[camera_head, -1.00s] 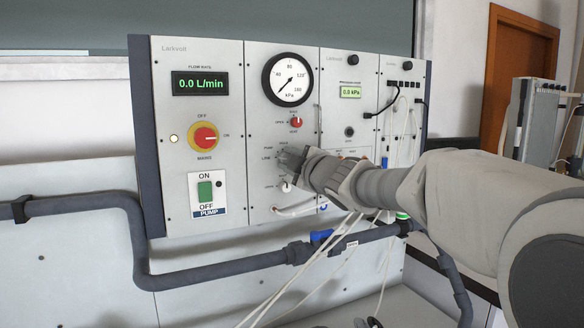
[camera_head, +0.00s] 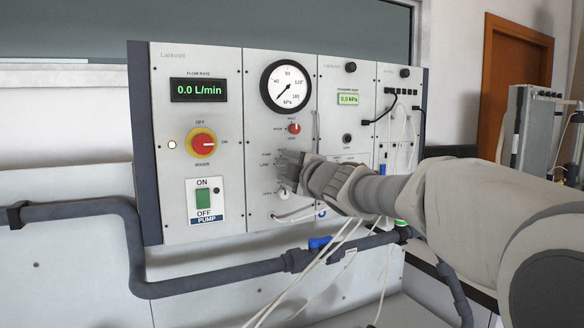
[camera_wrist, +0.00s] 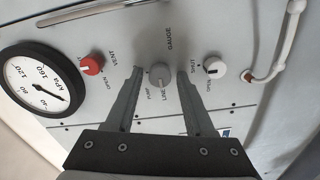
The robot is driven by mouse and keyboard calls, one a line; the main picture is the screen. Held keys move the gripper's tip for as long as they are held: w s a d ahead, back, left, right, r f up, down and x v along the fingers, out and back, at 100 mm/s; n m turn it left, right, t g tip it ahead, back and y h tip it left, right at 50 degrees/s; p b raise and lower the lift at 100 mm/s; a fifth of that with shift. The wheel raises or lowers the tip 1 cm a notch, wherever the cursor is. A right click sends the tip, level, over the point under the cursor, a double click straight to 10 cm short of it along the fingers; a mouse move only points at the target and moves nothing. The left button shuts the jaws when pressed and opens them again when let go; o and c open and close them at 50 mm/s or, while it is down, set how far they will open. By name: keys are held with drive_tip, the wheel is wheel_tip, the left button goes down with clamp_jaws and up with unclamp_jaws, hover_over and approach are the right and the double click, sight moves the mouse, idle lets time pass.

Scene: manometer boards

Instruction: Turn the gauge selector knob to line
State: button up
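The gauge selector knob (camera_wrist: 160,75) is a small grey round knob under the word GAUGE in the wrist view, with PUMP and LINE printed on its near side. I cannot clearly tell where its pointer stands. My gripper (camera_wrist: 159,84) is open, with one finger on each side of the knob and a visible gap to both. In the head view my gripper (camera_head: 289,159) is at the panel just right of the LINE label and hides the knob.
A red vent knob (camera_wrist: 92,64) and a white knob (camera_wrist: 214,67) flank the selector. The dial gauge (camera_head: 286,86) is above it. A yellow-red main switch (camera_head: 202,142) and green pump switch (camera_head: 203,199) are left. A grey pipe (camera_head: 215,278) runs below.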

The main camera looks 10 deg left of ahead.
drive_tip(key=shift+o, duration=0.4)
drive_tip(key=p+v, duration=0.1)
drive_tip(key=v, duration=1.6)
drive_tip(key=shift+s+d, duration=0.15)
drive_tip(key=shift+s, duration=0.05)
